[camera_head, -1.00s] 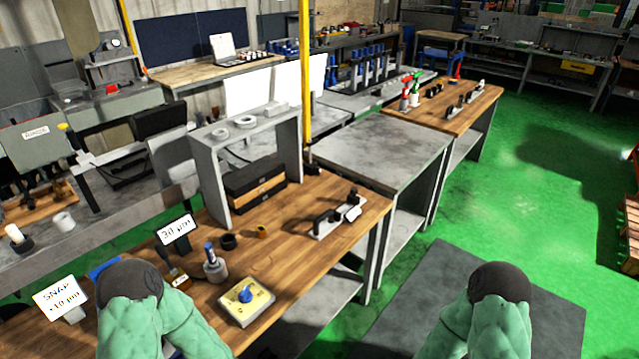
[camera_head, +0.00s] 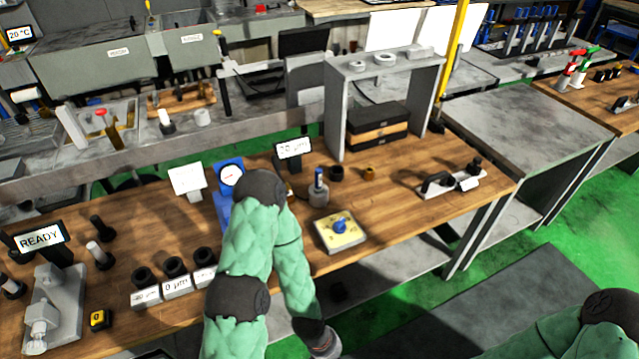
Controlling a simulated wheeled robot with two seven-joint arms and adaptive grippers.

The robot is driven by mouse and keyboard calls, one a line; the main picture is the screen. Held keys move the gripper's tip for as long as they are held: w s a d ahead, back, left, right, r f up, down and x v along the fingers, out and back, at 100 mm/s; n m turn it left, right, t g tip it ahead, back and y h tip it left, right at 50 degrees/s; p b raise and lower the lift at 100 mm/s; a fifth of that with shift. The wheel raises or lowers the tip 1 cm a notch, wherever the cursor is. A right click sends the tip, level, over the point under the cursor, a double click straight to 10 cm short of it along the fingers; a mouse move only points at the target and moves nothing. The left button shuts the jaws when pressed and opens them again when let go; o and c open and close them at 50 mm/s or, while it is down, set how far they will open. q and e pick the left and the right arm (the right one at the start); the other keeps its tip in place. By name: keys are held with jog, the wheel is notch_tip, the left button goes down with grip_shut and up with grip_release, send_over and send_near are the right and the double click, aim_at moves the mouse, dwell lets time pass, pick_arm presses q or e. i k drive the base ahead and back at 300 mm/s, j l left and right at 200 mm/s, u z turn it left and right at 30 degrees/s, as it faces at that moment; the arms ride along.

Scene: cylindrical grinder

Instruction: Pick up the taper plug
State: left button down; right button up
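I cannot tell for sure which part is the taper plug.
A READY display (camera_head: 40,238) and grey fixture (camera_head: 55,310) stand at left. Several labelled dark rings (camera_head: 174,268), a blue dial gauge (camera_head: 231,180), a yellow box with blue knob (camera_head: 340,230) and a grey shelf frame (camera_head: 335,110) take up the bench. A grey table (camera_head: 530,120) stands right.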

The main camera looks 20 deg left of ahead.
aim_at(318, 189)
jog(key=i+l, duration=0.1)
jog(key=i+l+u, duration=0.2)
jog(key=u, duration=0.25)
jog(key=i+l+u, duration=0.4)
